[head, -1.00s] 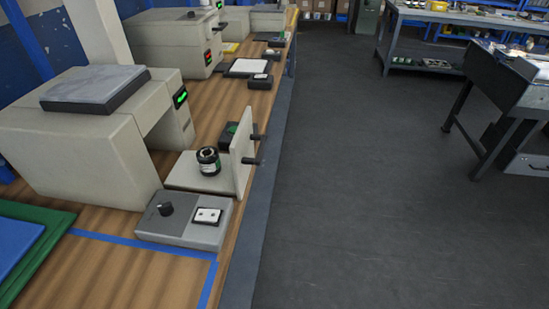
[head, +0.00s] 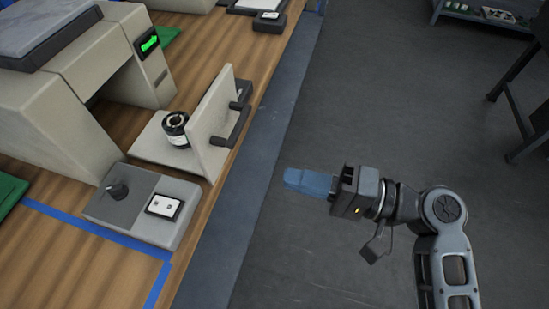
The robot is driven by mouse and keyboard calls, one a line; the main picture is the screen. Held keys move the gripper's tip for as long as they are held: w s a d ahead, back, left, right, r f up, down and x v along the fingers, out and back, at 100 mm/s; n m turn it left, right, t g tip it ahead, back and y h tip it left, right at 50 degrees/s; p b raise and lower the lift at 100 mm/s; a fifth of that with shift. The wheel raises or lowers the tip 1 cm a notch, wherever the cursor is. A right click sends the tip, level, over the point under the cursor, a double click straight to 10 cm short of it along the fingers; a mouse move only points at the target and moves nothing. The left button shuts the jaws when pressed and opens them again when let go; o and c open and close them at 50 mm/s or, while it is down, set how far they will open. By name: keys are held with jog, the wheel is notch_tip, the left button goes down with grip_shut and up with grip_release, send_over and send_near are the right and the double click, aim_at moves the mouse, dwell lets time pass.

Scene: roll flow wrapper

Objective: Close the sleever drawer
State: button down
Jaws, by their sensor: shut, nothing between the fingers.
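The sleever drawer (head: 211,121) is pulled out of the beige machine (head: 63,92) onto the bench. Its upright front panel has a dark bar handle (head: 233,127) facing the aisle. A dark roll with a white label (head: 175,129) stands upright on the drawer's tray, behind the front panel. My gripper (head: 290,179) is shut and empty, with blue fingers pointing left toward the bench. It is over the aisle floor, to the right of and below the handle in the picture, apart from the drawer.
A grey control box (head: 143,205) with a knob and white switch plate sits in front of the drawer. Blue tape (head: 98,232) marks the wooden bench. The aisle floor (head: 385,90) is clear; dark table legs (head: 515,100) stand at the right.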

aim_at(206, 159)
jog(key=p+x, duration=0.3)
jog(key=x, duration=1)
jog(key=shift+a+f, duration=0.1)
jog(key=shift+a, duration=0.05)
jog(key=shift+a, duration=0.1)
